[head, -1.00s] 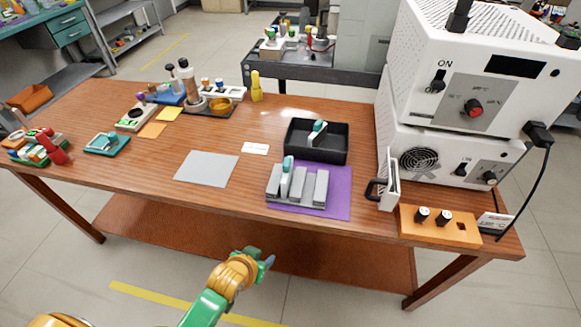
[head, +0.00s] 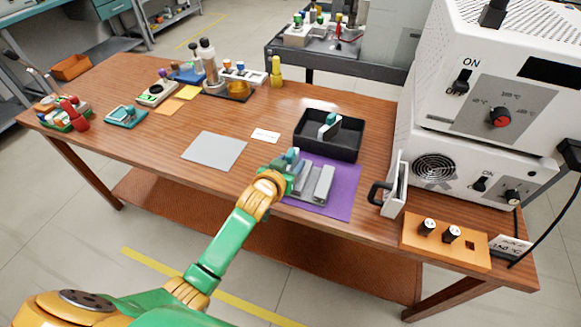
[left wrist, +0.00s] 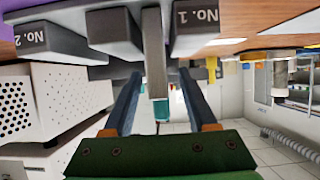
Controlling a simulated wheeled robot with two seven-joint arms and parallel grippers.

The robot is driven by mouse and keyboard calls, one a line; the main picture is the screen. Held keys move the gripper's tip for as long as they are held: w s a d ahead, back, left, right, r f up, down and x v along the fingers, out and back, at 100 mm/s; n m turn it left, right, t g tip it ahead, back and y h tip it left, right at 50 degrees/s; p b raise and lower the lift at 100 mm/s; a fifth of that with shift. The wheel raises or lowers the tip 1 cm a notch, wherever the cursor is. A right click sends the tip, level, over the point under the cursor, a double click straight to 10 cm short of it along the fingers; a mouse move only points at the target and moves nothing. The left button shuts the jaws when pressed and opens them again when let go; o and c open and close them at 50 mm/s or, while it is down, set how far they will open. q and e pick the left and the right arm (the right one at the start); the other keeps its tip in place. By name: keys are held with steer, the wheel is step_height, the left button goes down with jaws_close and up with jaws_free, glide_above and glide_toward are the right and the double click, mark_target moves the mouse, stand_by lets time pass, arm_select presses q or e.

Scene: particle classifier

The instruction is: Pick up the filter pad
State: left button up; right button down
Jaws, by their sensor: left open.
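A grey upright plate with a teal grip (head: 292,155), which I take for the filter pad, stands in the grey slotted rack (head: 322,184) on the purple mat (head: 342,190). My left gripper (head: 284,165) is at the rack's left end and partly hides the plate. In the left wrist view, the fingers of my left gripper (left wrist: 157,88) are apart, on either side of the plate (left wrist: 154,50); I cannot tell if they touch it. The rack's "No. 1" (left wrist: 187,20) and "No. 2" (left wrist: 33,38) labels appear upside down. My right gripper is not in view.
A black tray (head: 345,152) holding a similar teal-gripped piece stands behind the rack. White machines (head: 480,110) with a handled door (head: 394,185) stand to the right. A grey sheet (head: 214,150) and white card (head: 265,136) lie left, with bare table around them.

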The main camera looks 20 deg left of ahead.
arm_select(q)
steer(key=shift+w+f, duration=0.15)
steer(key=shift+w, duration=0.1)
jaws_close()
